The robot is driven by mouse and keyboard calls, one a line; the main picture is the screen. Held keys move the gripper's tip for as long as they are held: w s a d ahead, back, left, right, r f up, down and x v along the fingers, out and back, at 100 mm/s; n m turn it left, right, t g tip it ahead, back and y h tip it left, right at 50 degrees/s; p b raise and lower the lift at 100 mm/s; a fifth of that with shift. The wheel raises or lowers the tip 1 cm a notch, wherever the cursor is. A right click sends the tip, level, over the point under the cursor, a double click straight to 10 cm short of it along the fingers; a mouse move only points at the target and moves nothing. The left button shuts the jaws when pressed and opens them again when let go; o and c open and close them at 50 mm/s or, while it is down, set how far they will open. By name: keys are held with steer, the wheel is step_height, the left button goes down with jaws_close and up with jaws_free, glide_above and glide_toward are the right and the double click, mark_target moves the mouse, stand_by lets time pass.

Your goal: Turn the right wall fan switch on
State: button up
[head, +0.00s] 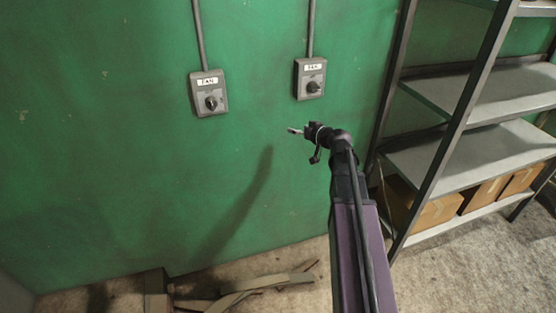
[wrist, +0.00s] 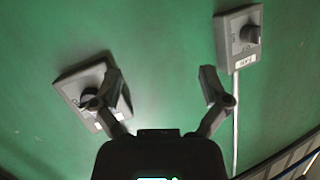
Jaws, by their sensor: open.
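The right fan switch (head: 309,78) is a grey box with a white label and a black knob (head: 313,87), on the green wall. A similar left fan switch (head: 208,92) is mounted to its left. The exact knob settings are too small to read. My gripper (head: 296,130) is below the right switch, pointing left, apart from both switches. In the wrist view my gripper (wrist: 160,78) is open and empty, with bare wall between its fingers. That view is roughly upside down; one switch box (wrist: 118,108) is partly behind the left finger, another (wrist: 238,38) is at upper right.
A metal shelf unit (head: 480,95) stands right of the switches, with cardboard boxes (head: 425,208) low on it. Scrap strips (head: 250,285) lie on the floor by the wall. Conduits rise from both switches. The wall between and below the switches is clear.

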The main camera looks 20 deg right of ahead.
steer(key=s+a+f+n+g+b, duration=0.1)
steer(key=s+a+f+g, duration=0.3)
steer(key=a+f, duration=0.3)
steer(key=shift+s+a+g+y, duration=0.4)
steer(key=shift+s+a, duration=0.35)
steer(key=shift+a, duration=0.3)
steer(key=s+a+f+m+g+h, duration=0.1)
steer(key=s+a+f+g+h, duration=0.1)
steer(key=s, duration=0.4)
steer(key=s+a+f+g+h, duration=0.2)
steer(key=s+f+g, duration=0.1)
steer(key=s, duration=0.4)
steer(key=s+a+f+m+g+h, duration=0.1)
steer(key=s+a+f+g+h, duration=0.1)
steer(key=s, duration=0.4)
steer(key=shift+s+f+m+g+h, duration=0.15)
steer(key=shift+f+m+g+h, duration=0.25)
steer(key=shift+g, duration=0.6)
steer(key=shift+f, duration=0.1)
